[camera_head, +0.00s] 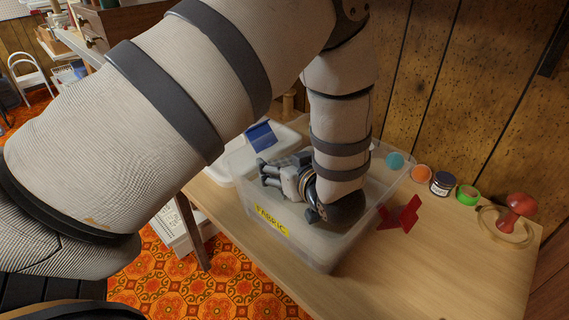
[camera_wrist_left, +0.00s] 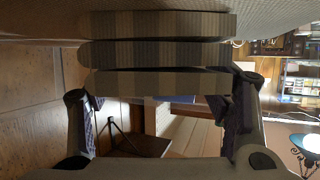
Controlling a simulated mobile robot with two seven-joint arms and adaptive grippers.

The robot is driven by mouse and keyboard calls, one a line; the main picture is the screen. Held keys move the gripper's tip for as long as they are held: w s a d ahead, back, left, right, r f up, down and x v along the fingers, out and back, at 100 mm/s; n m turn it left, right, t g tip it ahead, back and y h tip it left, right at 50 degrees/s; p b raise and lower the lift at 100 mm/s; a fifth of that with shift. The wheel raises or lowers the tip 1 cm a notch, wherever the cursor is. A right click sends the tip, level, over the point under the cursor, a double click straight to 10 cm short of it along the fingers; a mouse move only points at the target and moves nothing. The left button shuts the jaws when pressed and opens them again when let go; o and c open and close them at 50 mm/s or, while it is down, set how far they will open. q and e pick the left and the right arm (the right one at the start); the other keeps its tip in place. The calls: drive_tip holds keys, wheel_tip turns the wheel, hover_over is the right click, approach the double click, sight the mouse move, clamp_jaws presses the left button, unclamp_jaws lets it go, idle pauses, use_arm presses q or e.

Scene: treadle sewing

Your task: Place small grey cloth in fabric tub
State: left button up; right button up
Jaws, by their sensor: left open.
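The clear plastic fabric tub (camera_head: 325,250), with a yellow FABRIC label (camera_head: 271,222), stands on the wooden table. My left gripper (camera_head: 266,173) points left over the tub's left part, within its outline; its height against the rim is hard to judge. It is open, and its two fingers stand apart in the left wrist view (camera_wrist_left: 165,115) with nothing seen gripped. I cannot make out a small grey cloth in either view; my left arm hides much of the tub's inside. My right gripper is not in view.
A red cloth (camera_head: 400,214) lies right of the tub. Small round containers (camera_head: 443,183) and a red-knobbed object (camera_head: 516,211) line the wall. The table's front right is clear.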

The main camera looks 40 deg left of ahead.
use_arm(q)
drive_tip(key=v, duration=0.7)
drive_tip(key=shift+s+d+r, duration=0.15)
drive_tip(key=shift+d+r, duration=0.05)
drive_tip(key=shift+r, duration=0.1)
